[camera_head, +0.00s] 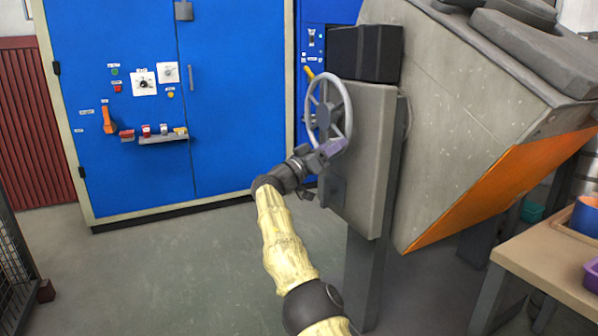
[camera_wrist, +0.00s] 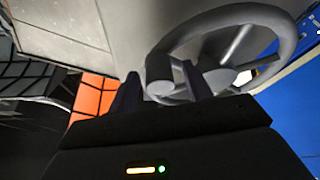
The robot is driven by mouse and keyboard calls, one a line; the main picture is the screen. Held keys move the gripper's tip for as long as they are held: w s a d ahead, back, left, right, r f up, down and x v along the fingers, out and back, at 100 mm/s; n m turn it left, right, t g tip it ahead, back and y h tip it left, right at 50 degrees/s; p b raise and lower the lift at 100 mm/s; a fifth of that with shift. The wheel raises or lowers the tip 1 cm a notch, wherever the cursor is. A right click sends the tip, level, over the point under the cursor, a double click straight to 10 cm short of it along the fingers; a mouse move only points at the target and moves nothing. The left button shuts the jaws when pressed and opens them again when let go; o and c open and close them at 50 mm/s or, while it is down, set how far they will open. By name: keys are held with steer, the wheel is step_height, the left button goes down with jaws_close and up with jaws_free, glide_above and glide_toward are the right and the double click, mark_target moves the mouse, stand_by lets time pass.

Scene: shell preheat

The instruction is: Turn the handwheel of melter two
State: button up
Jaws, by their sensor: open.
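The grey spoked handwheel (camera_head: 347,108) is mounted upright on the left side of a grey panel (camera_head: 372,160) on the tilted melter (camera_head: 450,130). My gripper (camera_head: 330,148) is at the lower part of the wheel's rim. In the wrist view the handwheel (camera_wrist: 292,42) fills the upper right. Its stubby round handle (camera_wrist: 158,68) shows between the two dark fingertips of my gripper (camera_wrist: 162,82). The fingers are open, apart from each other, with the handle in the gap. I cannot tell whether either finger touches it. No number is readable on the melter.
A blue cabinet (camera_head: 130,190) with knobs, buttons and an orange lever (camera_head: 107,120) stands behind on the left. A workbench (camera_head: 550,262) with containers is at the lower right. A mesh frame (camera_head: 12,255) is at the left edge. The floor in front of the cabinet is clear.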

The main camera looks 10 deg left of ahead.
steer(key=b+v, duration=0.1)
steer(key=v, duration=1.5)
steer(key=shift+a+f, duration=0.1)
steer(key=shift+f, duration=0.1)
steer(key=shift+s, duration=0.1)
